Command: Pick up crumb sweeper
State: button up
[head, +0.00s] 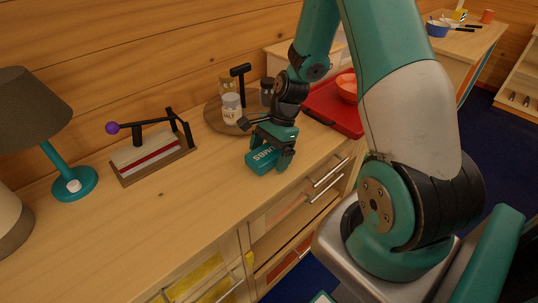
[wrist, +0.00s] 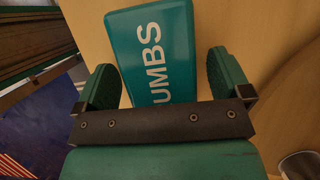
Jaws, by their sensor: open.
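The crumb sweeper is a teal box with white lettering (head: 263,159), lying on the wooden counter near its front edge. In the wrist view the crumb sweeper (wrist: 152,52) lies between my two green fingers, its lettering reading "UMBS" with the rest hidden by my gripper's dark bar. My gripper (head: 269,152) is directly over it, pointing down. In the wrist view my gripper (wrist: 166,78) is open, with a gap on each side between finger and box, wider at the right finger.
Behind my gripper stand jars (head: 231,108) on a round wooden tray (head: 212,115). A red tray (head: 346,118) with a bowl lies to the right. A lever device (head: 152,157) and a teal lamp (head: 74,182) stand left. The counter's front left is clear.

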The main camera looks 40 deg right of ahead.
aim_at(269, 150)
jog(key=c, duration=1.1)
jog(key=shift+o, duration=0.2)
jog(key=shift+r, duration=0.1)
notch_tip(269, 150, up, 20)
jog(key=p, duration=0.1)
jog(key=shift+o, duration=0.7)
jog(key=shift+w, duration=0.1)
